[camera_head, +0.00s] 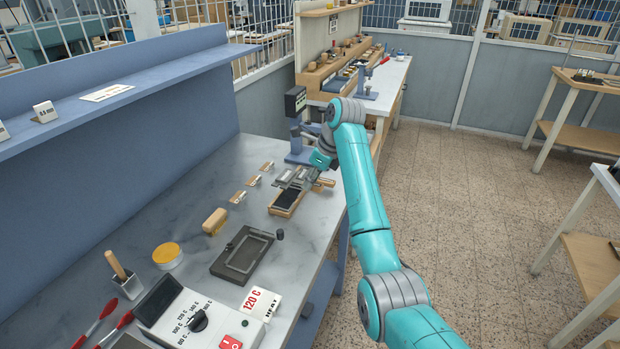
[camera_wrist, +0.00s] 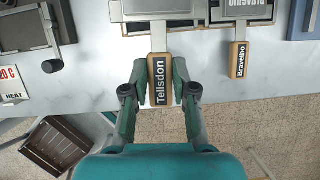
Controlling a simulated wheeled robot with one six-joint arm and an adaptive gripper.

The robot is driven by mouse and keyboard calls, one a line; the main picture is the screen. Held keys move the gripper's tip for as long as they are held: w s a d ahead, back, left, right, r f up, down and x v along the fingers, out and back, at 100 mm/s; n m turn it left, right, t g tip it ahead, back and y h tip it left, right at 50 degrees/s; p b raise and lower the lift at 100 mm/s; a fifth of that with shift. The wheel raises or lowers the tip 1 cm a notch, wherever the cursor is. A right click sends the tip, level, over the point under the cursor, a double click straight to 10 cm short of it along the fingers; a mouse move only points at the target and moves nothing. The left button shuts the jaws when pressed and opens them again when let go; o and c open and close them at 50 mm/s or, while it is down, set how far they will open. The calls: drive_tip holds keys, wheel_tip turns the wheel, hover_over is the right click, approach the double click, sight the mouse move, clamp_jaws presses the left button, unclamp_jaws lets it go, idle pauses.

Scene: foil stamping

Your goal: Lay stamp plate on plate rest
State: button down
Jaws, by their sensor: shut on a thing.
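My gripper (camera_wrist: 159,92) is shut on the wooden handle (camera_wrist: 159,78) labelled "Tellsdon", one finger on each side. The handle joins a metal stamp plate (camera_wrist: 150,8), cut off by the top edge of the wrist view. I cannot tell whether the held plate touches anything below, or for certain which fixture is the plate rest. A second plate (camera_wrist: 240,9) with a "Bravelho" handle (camera_wrist: 238,60) lies to its right.
A dark grey framed fixture (camera_head: 225,266) with a knob lies nearer on the bench. A heat control box (camera_head: 180,316) stands at the front. A blue press (camera_head: 297,150) stands just beyond my gripper. The bench between wooden block (camera_head: 214,221) and rack is clear.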

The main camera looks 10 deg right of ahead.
drive_tip(key=shift+f, duration=3.35)
drive_tip(key=c, duration=0.8)
unclamp_jaws()
drive_tip(key=shift+c, duration=0.2)
drive_tip(key=shift+f, duration=0.1)
drive_tip(key=v, duration=0.7)
drive_tip(key=shift+d+r, duration=0.1)
drive_tip(key=shift+r, duration=0.15)
